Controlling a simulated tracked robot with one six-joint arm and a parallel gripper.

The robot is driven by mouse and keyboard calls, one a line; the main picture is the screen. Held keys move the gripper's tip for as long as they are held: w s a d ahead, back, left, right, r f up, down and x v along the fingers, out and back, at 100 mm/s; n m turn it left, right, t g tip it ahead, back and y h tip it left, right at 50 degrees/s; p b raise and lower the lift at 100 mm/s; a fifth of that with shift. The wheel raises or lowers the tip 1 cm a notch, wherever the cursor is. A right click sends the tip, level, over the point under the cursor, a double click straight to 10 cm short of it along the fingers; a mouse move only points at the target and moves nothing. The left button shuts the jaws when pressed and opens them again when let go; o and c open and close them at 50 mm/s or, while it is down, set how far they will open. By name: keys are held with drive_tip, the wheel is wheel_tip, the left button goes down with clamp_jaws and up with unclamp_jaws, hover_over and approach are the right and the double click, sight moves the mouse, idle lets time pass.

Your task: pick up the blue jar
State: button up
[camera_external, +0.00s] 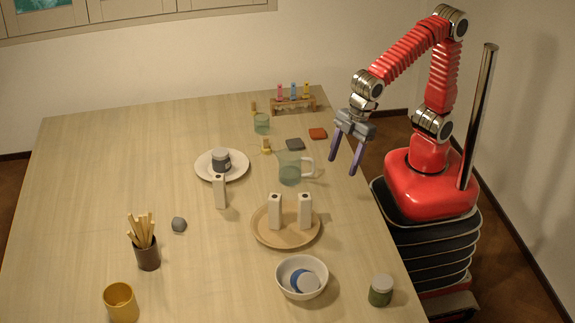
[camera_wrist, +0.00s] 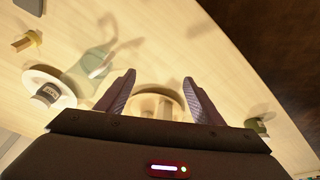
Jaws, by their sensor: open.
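The blue jar (camera_external: 303,283) lies tilted in a white bowl (camera_external: 281,288) near the front of the table. Its blue side and pale grey lid show in the external view. I cannot make out the blue jar in the wrist view. My gripper (camera_external: 343,167) is open and empty, pointing down by the table's right edge, well behind the bowl and apart from it. In the wrist view its two spread fingers (camera_wrist: 160,77) have nothing between them that they touch.
A round wooden tray (camera_external: 285,241) with two white cartons stands behind the bowl. A green jar (camera_external: 381,291) stands right of it. A glass jug (camera_external: 290,170) is left of my gripper. A dark-labelled jar (camera_external: 221,161) sits on a white plate (camera_external: 239,173). The left table area is mostly clear.

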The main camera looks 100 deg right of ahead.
drive_tip(key=w+a+f+n+y, duration=0.1)
drive_tip(key=w+a+n, duration=0.3)
drive_tip(key=a, duration=1.1)
drive_tip(key=w+a+n, duration=0.2)
drive_tip(key=w+a, duration=0.4)
drive_tip(key=a, duration=0.8)
drive_tip(key=n+t+y, duration=0.1)
drive_tip(key=t, duration=0.1)
approach(308, 274)
drive_tip(key=s+d+r, duration=0.2)
drive_tip(key=d, duration=0.1)
drive_tip(key=shift+a+f+n, duration=0.15)
drive_tip(key=shift+f+n, duration=0.15)
drive_tip(key=shift+n, duration=0.1)
drive_tip(key=x, duration=0.8)
drive_tip(key=shift+w+a+f, duration=0.15)
drive_tip(key=shift+f, duration=0.05)
drive_tip(key=shift+x, duration=2.7)
drive_tip(key=shift+r, duration=0.1)
drive_tip(key=shift+c, duration=0.4)
